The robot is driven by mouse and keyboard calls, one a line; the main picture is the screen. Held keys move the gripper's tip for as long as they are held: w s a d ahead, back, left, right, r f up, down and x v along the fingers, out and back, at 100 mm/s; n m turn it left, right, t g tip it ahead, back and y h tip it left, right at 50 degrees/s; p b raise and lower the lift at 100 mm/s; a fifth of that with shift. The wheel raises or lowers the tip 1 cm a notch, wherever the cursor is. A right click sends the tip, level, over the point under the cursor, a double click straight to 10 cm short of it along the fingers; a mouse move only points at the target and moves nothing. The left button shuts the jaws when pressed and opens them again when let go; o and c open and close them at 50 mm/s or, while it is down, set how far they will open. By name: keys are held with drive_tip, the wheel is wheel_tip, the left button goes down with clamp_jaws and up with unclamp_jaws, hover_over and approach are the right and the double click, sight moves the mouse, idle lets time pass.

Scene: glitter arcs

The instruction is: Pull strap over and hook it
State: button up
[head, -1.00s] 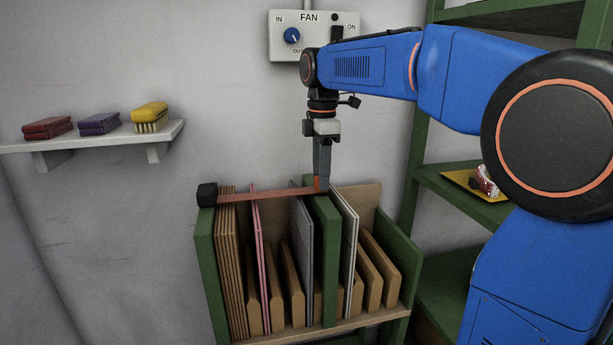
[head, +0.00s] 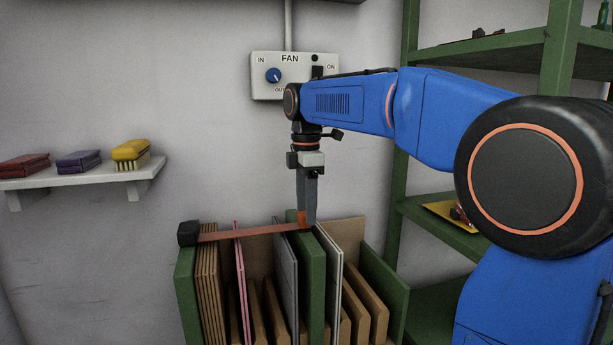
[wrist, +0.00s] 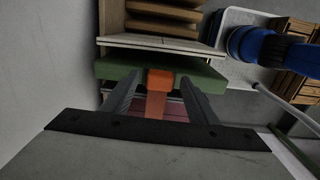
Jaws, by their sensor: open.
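The orange strap (head: 255,232) runs from a black block (head: 188,233) on the rack's left green panel across the tops of the upright boards to the green middle divider (head: 312,270). Its orange end (wrist: 160,80) lies at the green divider's top edge in the wrist view. My gripper (head: 306,220) points down at this end. In the wrist view my open fingers (wrist: 158,92) stand on either side of the strap, with gaps beside it. I cannot make out a hook, or whether the end is fastened.
The rack holds brown boards (head: 208,290), a pink sheet (head: 241,280) and grey panels. A fan control box (head: 290,90) is on the wall above. A wall shelf (head: 80,180) with brushes is at left, green shelving (head: 440,225) at right.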

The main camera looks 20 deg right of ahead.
wheel_tip(320, 180, up, 16)
drive_tip(key=shift+r, duration=0.25)
idle(0.6)
drive_tip(key=s+d+f+m+t, duration=0.2)
drive_tip(key=s+f+m, duration=0.6)
drive_tip(key=s+f, duration=0.6)
drive_tip(key=s+d+f+m+t, duration=0.2)
drive_tip(key=s+f+m, duration=0.7)
drive_tip(key=s+f, duration=0.6)
wheel_tip(320, 180, down, 8)
drive_tip(key=shift+s+d+r+m+t, duration=0.2)
drive_tip(key=shift+d+r+m+t, duration=0.15)
drive_tip(key=shift+d, duration=0.4)
drive_tip(key=shift+f, duration=0.1)
